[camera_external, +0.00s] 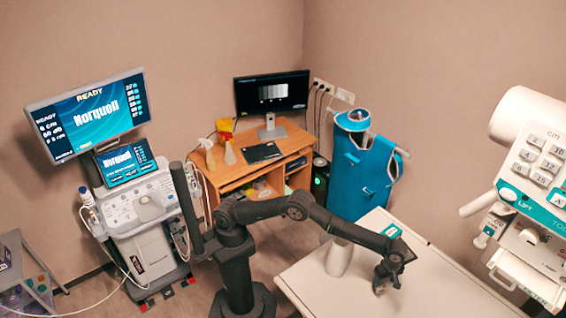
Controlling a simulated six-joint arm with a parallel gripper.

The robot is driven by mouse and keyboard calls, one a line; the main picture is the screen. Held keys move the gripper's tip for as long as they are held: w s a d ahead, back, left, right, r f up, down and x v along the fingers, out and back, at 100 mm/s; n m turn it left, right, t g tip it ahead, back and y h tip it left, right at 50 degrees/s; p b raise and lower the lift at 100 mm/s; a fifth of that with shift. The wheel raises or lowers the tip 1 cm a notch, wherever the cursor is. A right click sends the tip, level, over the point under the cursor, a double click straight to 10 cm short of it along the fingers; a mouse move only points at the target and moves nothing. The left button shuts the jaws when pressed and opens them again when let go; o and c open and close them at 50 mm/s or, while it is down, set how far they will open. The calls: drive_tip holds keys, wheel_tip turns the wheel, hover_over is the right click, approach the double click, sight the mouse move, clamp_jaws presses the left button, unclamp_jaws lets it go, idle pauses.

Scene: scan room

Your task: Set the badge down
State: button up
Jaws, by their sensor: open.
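A small teal and white item (391,231) lies near the far edge of the white table (440,290), just behind my forearm. It may be the badge, but it is too small to tell. My gripper (380,290) points down, low over the middle of the table, in front of the teal item and apart from it. Its jaws are open. They are small and dark here, and I cannot make out any object between them.
A white cylinder (339,262) stands on the table left of my gripper, partly behind my forearm. A white machine with a keypad (535,155) is at the right. An ultrasound cart (140,205) and wooden desk (260,165) stand behind. The table's front right is clear.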

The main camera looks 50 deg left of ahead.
sight(383, 284)
wheel_tip(383, 284, up, 7)
drive_tip(key=shift+f, duration=0.15)
idle(0.4)
wheel_tip(383, 284, down, 13)
drive_tip(key=shift+r, duration=2.3)
